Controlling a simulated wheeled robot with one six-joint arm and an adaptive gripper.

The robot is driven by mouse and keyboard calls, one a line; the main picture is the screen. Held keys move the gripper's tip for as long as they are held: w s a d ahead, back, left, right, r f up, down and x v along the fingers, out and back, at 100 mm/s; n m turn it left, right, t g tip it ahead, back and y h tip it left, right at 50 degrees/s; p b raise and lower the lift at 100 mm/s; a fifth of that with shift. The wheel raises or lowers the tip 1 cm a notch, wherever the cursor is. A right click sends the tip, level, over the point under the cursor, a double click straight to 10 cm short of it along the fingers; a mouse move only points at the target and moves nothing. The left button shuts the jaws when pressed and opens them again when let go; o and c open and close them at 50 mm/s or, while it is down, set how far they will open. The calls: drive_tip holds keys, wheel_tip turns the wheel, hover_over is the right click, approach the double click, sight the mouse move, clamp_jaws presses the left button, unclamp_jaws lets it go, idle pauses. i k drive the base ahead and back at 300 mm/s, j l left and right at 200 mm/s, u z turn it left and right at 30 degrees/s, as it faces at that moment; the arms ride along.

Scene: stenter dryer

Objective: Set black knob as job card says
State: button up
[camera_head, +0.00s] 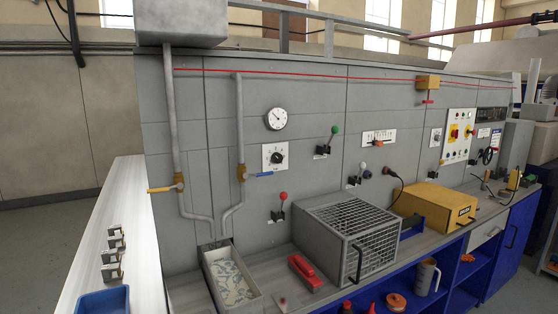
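A black knob (278,156) sits at the middle of a square white dial plate with marks around it, on the grey panel below a round white gauge (277,118). The knob's setting is too small to read. My gripper is not in view.
Levers with red (283,196), green and white balls stick out nearby. A wire cage (350,240), red-handled tool (305,272) and grey trough (231,280) stand on the bench below.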

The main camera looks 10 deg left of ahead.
sight(277, 158)
drive_tip(key=i+l+z, duration=1.15)
drive_tip(key=i, duration=0.15)
drive_tip(key=i+l+z, duration=0.1)
drive_tip(key=i+z, duration=0.4)
drive_tip(key=i, duration=1.75)
drive_tip(key=i+u, duration=0.35)
drive_tip(key=i, duration=0.2)
drive_tip(key=i+l+u, duration=0.3)
drive_tip(key=i, duration=0.2)
drive_tip(key=i+l+u, duration=0.35)
drive_tip(key=i, duration=0.15)
drive_tip(key=i+l+u, duration=0.65)
drive_tip(key=l+u, duration=0.15)
drive_tip(key=k+j, duration=0.15)
drive_tip(key=j, duration=0.3)
drive_tip(key=k+j+u, duration=0.1)
drive_tip(key=j, duration=0.35)
drive_tip(key=k+j+u, duration=0.1)
drive_tip(key=j, duration=0.35)
drive_tip(key=k+j, duration=0.2)
drive_tip(key=j, duration=0.25)
drive_tip(key=k+j+u, duration=0.1)
drive_tip(key=j, duration=0.4)
drive_tip(key=k+j+u, duration=0.25)
drive_tip(key=j, duration=1.05)
drive_tip(key=j+u, duration=0.25)
drive_tip(key=j, duration=1)
